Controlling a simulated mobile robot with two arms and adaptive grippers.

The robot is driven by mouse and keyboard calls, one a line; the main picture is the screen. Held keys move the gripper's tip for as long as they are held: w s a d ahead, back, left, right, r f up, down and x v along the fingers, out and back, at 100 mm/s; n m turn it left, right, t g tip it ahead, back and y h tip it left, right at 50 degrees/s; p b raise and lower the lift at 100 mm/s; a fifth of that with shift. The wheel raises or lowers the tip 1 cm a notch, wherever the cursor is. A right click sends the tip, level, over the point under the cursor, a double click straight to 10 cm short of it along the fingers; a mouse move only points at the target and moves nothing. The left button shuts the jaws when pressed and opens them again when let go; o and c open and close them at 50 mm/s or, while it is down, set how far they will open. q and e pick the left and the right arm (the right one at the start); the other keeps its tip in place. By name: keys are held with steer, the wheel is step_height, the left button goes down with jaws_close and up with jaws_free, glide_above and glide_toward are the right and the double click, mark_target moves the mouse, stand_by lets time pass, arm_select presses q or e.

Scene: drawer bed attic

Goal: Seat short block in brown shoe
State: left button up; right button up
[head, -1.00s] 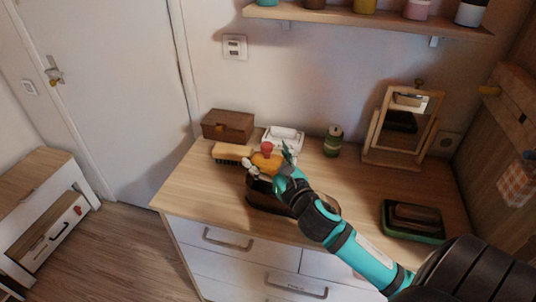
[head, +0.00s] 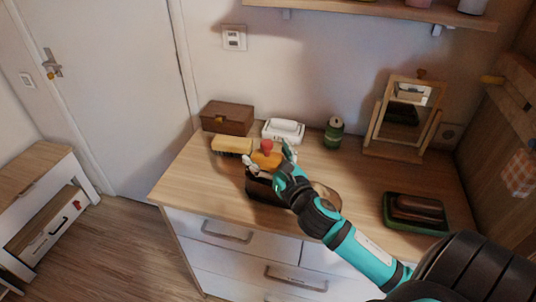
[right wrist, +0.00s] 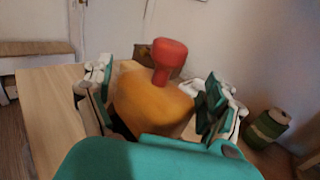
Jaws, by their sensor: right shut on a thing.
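The short block (head: 266,159) is orange with a red knob on top. My right gripper (head: 270,168) is shut on it, one finger on each side, and holds it upright. In the right wrist view the block (right wrist: 152,102) fills the space between the fingers. The brown shoe (head: 264,191) stands on the dresser top just below the block, its far part partly behind my right gripper and forearm. The block's lower end is hidden, so I cannot tell whether it touches the shoe. My left gripper is not in view.
A yellow brush (head: 232,145), brown box (head: 227,117), white container (head: 284,131), green can (head: 334,132) and tilting mirror (head: 403,118) stand along the back. A green tray (head: 390,220) with a brown item lies right. The dresser top (head: 360,180) between mirror and tray is clear.

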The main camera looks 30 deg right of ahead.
steer(key=shift+p, duration=0.65)
stand_by(1.0)
steer(key=shift+f+b, duration=2.05)
steer(key=shift+f, duration=0.75)
steer(key=o, duration=1.1)
steer(key=shift+f, duration=0.1)
steer(key=shift+s, duration=0.15)
steer(key=shift+s+a+f, duration=0.1)
steer(key=shift+s+f, duration=0.05)
steer(key=shift+s, duration=0.15)
steer(key=s, duration=0.7)
steer(key=s+a, duration=0.1)
steer(key=s, duration=0.3)
steer(key=shift+s+a, duration=0.1)
